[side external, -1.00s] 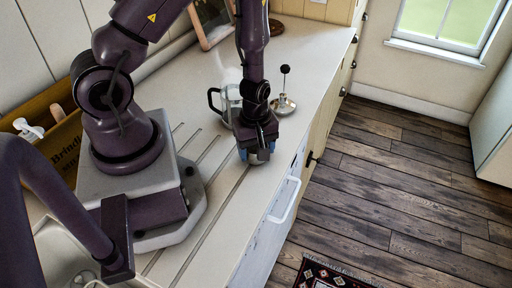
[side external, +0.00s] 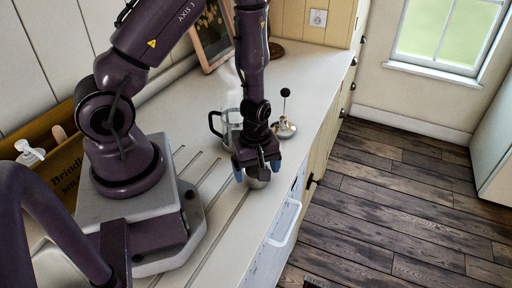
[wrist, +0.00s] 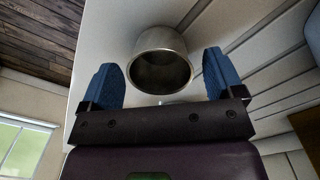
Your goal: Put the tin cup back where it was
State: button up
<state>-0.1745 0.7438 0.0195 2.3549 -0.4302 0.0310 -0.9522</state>
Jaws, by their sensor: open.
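The tin cup (side external: 257,182) is a small grey metal cup on the pale counter, under my gripper (side external: 257,170) and partly hidden by it in the side view. In the wrist view the tin cup (wrist: 160,42) shows its round open mouth. My gripper (wrist: 159,66) is open, with its blue fingers spread one on each side of the cup. A gap shows between the cup and each finger in the wrist view.
A glass jug (side external: 229,124) with a dark handle and a small metal dish (side external: 284,131) with a dark-knobbed stem stand just behind my gripper. A wooden crate (side external: 68,165) is at left. The counter's front edge, with a white towel rail (side external: 286,222), is close on the right.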

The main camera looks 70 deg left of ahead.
jog(key=s+d+r+m+t, duration=0.1)
jog(key=s+r+m, duration=0.1)
jog(key=r+m, duration=0.4)
jog(key=s+d+r+m+t, duration=0.2)
jog(key=r+m, duration=0.4)
jog(key=r, duration=1)
jog(key=s+d+r+m+t, duration=0.2)
jog(key=r+m, duration=0.4)
jog(key=r, duration=0.4)
jog(key=shift+s+r, duration=0.25)
jog(key=shift+r, duration=0.15)
